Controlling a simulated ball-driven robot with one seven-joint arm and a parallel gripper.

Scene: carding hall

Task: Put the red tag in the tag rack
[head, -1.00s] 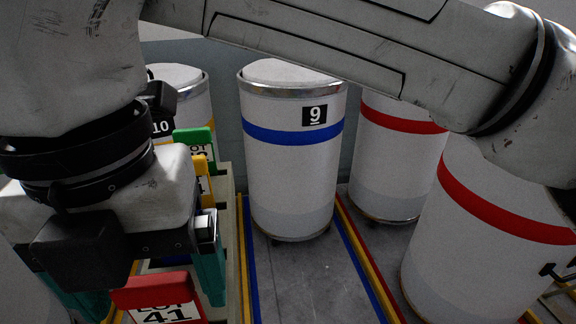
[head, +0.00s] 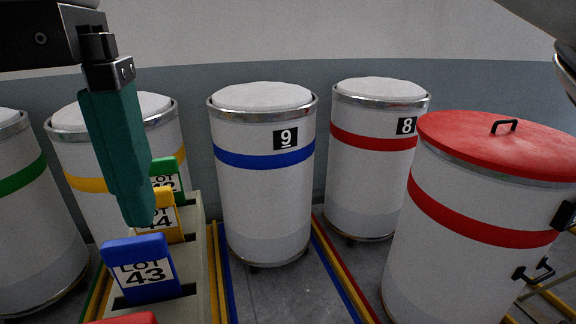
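The red tag (head: 125,318) shows only as a strip of its top edge at the bottom of the head view, in front of the blue tag. Its lower part is cut off, so I cannot tell how it sits. The tag rack (head: 200,265) is a long pale grey-beige rail at lower left. It carries a blue LOT 43 tag (head: 141,268), a yellow tag (head: 162,217) and a green tag (head: 168,174) in a row. My gripper (head: 125,160) is at upper left. One teal finger points down over the rack; the other is not visible. No tag shows against this finger.
White cans stand behind: number 9 with a blue band (head: 262,190), number 8 with a red band (head: 372,170). A nearer can with a red lid (head: 500,145) and dark handles stands at right. Floor (head: 290,290) with coloured stripes is clear between rack and cans.

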